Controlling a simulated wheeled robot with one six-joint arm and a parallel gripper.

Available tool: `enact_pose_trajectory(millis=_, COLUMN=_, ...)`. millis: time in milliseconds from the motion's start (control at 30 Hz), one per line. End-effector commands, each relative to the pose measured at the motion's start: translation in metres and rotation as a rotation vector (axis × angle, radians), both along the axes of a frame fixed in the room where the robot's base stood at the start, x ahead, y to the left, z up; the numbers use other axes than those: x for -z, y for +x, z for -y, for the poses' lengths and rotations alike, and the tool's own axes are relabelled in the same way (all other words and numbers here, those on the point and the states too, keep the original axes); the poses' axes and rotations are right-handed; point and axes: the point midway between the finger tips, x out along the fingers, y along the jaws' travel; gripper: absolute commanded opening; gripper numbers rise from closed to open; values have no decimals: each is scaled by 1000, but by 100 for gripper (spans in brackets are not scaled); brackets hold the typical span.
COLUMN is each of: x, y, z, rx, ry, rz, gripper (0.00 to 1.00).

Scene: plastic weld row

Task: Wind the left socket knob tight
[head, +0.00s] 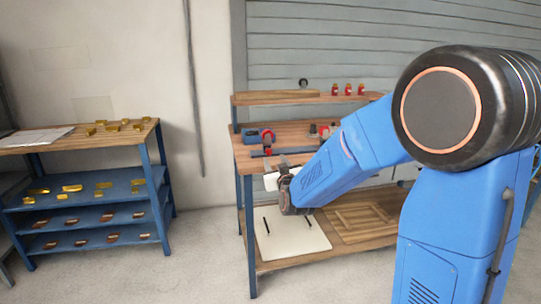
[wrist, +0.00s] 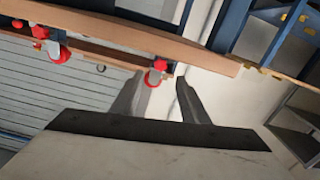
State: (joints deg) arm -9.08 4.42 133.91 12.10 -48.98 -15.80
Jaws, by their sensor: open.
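The left socket fixture (head: 256,135) is a blue block with red parts on the bench, and a red knob (head: 267,151) shows at its front. In the wrist view a red knob (wrist: 152,80) hangs at the bench edge, seen between the two finger tips; I take it for the left one. My gripper (wrist: 160,78) is open and empty, its fingers pointing toward that knob. I cannot tell how far apart they are in depth. In the head view my gripper's body shows below the bench front, its fingers hard to make out. A second red-knobbed fixture (head: 325,132) stands to the right, partly behind my arm.
The wooden bench (head: 246,152) has a raised shelf (head: 270,98) with several red items. A pale board (head: 284,241) lies on its lower shelf. A blue rack (head: 157,166) with gold pieces stands left. Bare floor lies between them.

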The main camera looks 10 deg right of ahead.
Motion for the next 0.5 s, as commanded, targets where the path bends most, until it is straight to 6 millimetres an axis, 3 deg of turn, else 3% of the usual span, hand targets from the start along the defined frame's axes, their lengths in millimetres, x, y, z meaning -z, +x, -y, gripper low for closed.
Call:
enact_pose_trajectory(millis=200, x=1, y=40, z=0, rx=0, ry=0, rz=-1, gripper=41)
enact_pose_trajectory(millis=500, x=0, y=74, z=0, rx=-1, ry=-1, rz=0, gripper=41)
